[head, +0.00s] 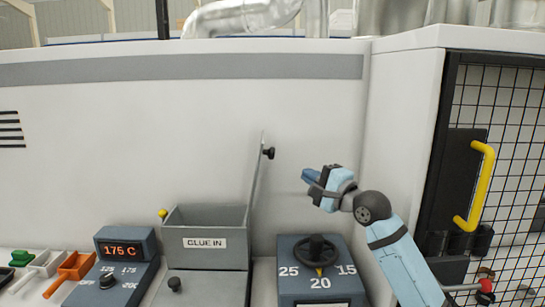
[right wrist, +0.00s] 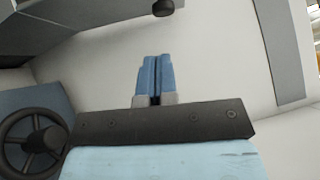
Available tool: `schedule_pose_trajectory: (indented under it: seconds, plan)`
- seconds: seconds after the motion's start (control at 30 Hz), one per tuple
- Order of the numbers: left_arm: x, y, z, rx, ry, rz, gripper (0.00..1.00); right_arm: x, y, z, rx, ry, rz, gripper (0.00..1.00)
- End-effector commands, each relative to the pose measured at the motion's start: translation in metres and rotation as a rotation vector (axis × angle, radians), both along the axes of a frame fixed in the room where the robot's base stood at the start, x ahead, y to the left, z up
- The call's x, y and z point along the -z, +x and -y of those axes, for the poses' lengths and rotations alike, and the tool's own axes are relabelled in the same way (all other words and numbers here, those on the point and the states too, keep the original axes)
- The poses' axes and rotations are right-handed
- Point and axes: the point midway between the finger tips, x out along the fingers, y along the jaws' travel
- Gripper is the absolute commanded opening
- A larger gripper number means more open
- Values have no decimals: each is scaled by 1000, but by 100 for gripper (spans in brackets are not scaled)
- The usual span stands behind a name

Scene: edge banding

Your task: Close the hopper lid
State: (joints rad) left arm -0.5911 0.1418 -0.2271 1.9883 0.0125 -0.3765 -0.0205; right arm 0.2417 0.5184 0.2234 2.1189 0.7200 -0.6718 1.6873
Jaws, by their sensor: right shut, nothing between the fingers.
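The grey hopper (head: 207,240), marked "GLUE IN", stands at the lower middle of the head view with its top open. Its lid (head: 257,185) stands nearly upright at the hopper's right side, seen almost edge-on. A black knob (head: 268,153) sits on the lid's right face near the top; it also shows at the top of the right wrist view (right wrist: 163,8). My right gripper (head: 310,176) is to the right of the knob and a little lower, apart from it. Its blue fingers (right wrist: 155,80) are together and empty. My left gripper is not in view.
A dial box (head: 320,285) with a black handwheel (head: 316,251) stands below my right gripper. A temperature box (head: 125,245) reading 175 C is left of the hopper. A mesh door (head: 510,150) with a yellow handle (head: 484,185) is at the right.

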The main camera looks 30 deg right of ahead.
Motion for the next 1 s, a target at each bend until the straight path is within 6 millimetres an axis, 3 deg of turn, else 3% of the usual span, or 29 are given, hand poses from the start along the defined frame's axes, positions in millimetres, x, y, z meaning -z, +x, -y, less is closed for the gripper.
schedule_pose_trajectory:
  seconds: [0.23, 0.6, 1.0]
  plan:
    - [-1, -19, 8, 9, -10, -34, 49, -8, 30, -5, -1, 2, 1, 0]
    - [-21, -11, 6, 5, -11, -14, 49, -15, 87, -16, -1, 1, 0, 0]
    - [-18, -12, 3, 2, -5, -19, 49, -14, 97, -18, -1, 0, 0, 0]
